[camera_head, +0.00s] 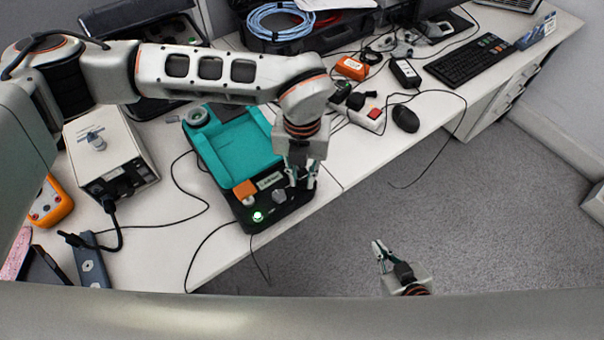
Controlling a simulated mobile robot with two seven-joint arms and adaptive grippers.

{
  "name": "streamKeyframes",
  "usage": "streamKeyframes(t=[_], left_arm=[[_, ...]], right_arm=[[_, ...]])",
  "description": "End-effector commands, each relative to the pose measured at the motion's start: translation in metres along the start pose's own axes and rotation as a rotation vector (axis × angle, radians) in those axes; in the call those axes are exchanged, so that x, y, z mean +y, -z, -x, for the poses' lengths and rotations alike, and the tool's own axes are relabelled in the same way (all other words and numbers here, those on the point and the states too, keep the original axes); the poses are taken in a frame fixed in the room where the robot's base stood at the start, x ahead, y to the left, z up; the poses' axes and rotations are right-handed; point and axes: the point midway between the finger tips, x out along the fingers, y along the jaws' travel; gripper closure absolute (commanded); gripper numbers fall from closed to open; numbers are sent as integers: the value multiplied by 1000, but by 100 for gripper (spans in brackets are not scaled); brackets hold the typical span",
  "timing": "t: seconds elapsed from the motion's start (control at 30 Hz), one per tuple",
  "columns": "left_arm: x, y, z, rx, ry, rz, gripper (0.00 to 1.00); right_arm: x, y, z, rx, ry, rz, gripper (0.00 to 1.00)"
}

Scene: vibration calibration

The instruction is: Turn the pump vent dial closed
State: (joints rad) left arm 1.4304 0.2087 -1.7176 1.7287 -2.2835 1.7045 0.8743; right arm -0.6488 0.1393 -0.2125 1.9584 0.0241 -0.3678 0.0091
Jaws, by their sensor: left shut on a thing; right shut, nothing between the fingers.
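A dark unit (240,203) with a teal tray (233,150) stands near the table's front edge. Its front panel has an orange block (244,189), a grey knob (278,196) and a green-lit button (258,216). My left gripper (301,184) points down at the panel's right end, to the right of the grey knob. It is shut on a small dial there, mostly hidden by the fingers; the dial's setting cannot be read. My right gripper (379,250) is shut and empty, over the floor in front of the table.
A beige box (110,158) with a knob on top stands at left, near an orange meter (50,203) and a power strip (91,266). Loose black cables cross the table and hang off its front. A mouse (405,118), keyboard (470,60) and blue cable coil (280,20) lie farther back.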

Motion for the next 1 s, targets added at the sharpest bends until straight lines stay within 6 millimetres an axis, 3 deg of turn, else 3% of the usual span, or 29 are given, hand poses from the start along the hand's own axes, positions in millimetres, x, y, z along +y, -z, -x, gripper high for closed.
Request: streamKeyframes(t=[0.33, 0.37, 0.4, 0.43, 0.8, 1.0], left_arm=[[0, -1, 1, -2, 1, 4, 100], [0, -1, 1, -2, 1, 4, 80], [0, -1, 1, -2, 1, 4, 70], [0, -1, 1, -2, 1, 4, 66], [0, -1, 2, -1, 1, 3, 66], [0, -2, 27, -5, 2, 2, 66]], right_arm=[[0, 1, 0, 2, 0, 0, 100], [0, 2, 0, 3, -1, 0, 100], [0, 2, 0, 4, -1, 0, 100], [0, 2, 0, 4, -1, 0, 100], [2, 1, 0, 1, -2, 3, 100], [1, 2, 0, 3, -1, 1, 100]])
